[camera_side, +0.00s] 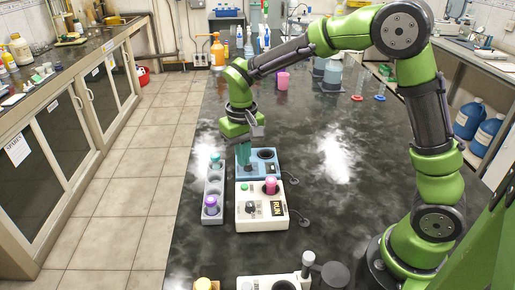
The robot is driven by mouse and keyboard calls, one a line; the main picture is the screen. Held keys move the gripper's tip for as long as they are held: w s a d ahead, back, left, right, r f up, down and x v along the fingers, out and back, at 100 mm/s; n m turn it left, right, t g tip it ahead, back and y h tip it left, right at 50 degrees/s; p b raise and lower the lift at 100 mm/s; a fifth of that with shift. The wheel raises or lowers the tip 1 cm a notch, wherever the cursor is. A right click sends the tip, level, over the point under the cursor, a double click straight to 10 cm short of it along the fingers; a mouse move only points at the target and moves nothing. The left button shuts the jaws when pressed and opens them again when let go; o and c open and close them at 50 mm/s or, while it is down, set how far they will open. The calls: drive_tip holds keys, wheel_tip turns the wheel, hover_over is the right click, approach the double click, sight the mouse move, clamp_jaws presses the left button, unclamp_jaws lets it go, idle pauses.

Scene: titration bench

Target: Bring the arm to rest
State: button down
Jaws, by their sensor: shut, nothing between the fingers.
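My gripper (245,160) hangs from my green arm and points down over the left part of a blue device (267,172) on the dark bench. Its teal fingers are shut and hold nothing that I can see. I cannot tell whether the fingertips touch the device.
A white device (243,216) with a RUN label and a pink-capped item (271,186) stands in front of the blue one. A grey rack (214,179) beside them holds a teal-capped (215,161) and a purple-capped vial (211,205). A pink cup (283,81) and glassware stand farther back.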

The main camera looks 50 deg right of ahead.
drive_tip(key=shift+s+f, duration=0.15)
drive_tip(key=shift+f, duration=0.1)
drive_tip(key=s+d+r+t+y, duration=0.1)
drive_tip(key=s+r+t, duration=0.2)
drive_tip(key=s+r, duration=0.3)
drive_tip(key=s+d+r+m+t+y, duration=0.1)
drive_tip(key=s+r+t, duration=0.3)
drive_tip(key=s, duration=0.7)
drive_tip(key=shift+s+d+r, duration=0.25)
drive_tip(key=shift+s+r, duration=0.15)
drive_tip(key=shift+r, duration=0.65)
idle(5.0)
